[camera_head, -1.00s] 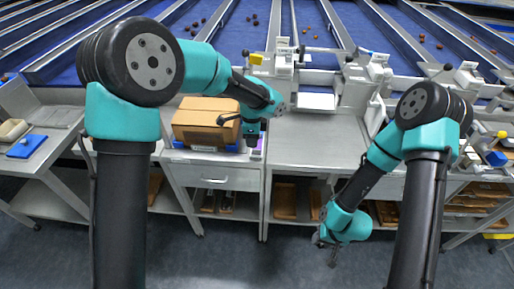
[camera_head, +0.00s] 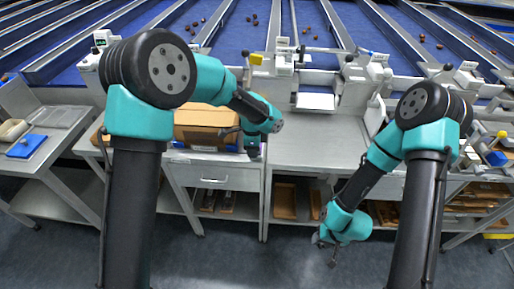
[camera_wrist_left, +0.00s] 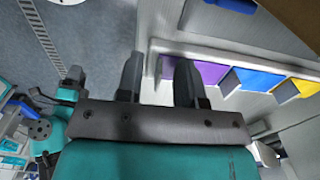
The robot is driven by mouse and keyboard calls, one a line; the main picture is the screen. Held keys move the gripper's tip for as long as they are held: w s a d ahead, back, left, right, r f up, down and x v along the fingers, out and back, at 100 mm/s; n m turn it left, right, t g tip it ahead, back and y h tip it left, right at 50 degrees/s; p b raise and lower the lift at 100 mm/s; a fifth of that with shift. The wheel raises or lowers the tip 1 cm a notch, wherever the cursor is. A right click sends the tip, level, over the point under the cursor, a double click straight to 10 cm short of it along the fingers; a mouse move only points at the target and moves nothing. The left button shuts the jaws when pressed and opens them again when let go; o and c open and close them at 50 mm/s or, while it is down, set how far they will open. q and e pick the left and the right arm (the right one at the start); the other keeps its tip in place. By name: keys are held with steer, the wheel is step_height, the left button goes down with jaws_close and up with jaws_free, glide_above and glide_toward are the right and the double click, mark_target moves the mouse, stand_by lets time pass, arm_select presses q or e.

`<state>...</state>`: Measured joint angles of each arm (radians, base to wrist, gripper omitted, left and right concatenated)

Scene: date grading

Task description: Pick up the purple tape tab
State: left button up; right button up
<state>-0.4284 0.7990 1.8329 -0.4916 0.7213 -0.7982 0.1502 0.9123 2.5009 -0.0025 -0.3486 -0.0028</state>
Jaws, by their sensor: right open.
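The purple tape tab (camera_wrist_left: 208,72) shows in the left wrist view, in a pale holder beside a blue tab and a yellow tab. My left gripper (camera_wrist_left: 158,78) is open and empty there; its right finger overlaps the left part of the purple tab in the picture. I cannot tell whether that finger touches it. In the head view my left gripper (camera_head: 251,150) points down at the right side of the cardboard box, and the purple tab is hidden. My right gripper (camera_head: 327,250) hangs low in front of the bench, open and empty.
The cardboard box (camera_head: 205,116) stands close to the left arm. The blue tab (camera_wrist_left: 252,80) and yellow tab (camera_wrist_left: 292,86) sit beside the purple one. The metal bench top (camera_head: 315,142) to the right is clear. Sorting lanes lie behind.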

stand_by(0.3)
arm_select(q)
jaws_close()
steer(key=shift+r, duration=0.1)
stand_by(0.4)
steer(key=shift+r, duration=0.4)
step_height(320, 180, up, 3)
steer(key=shift+f, duration=0.2)
steer(key=s+r, duration=0.1)
steer(key=s, duration=1.5)
steer(key=shift+d+r, duration=0.25)
steer(key=shift+d, duration=0.1)
steer(key=shift+w, duration=0.1)
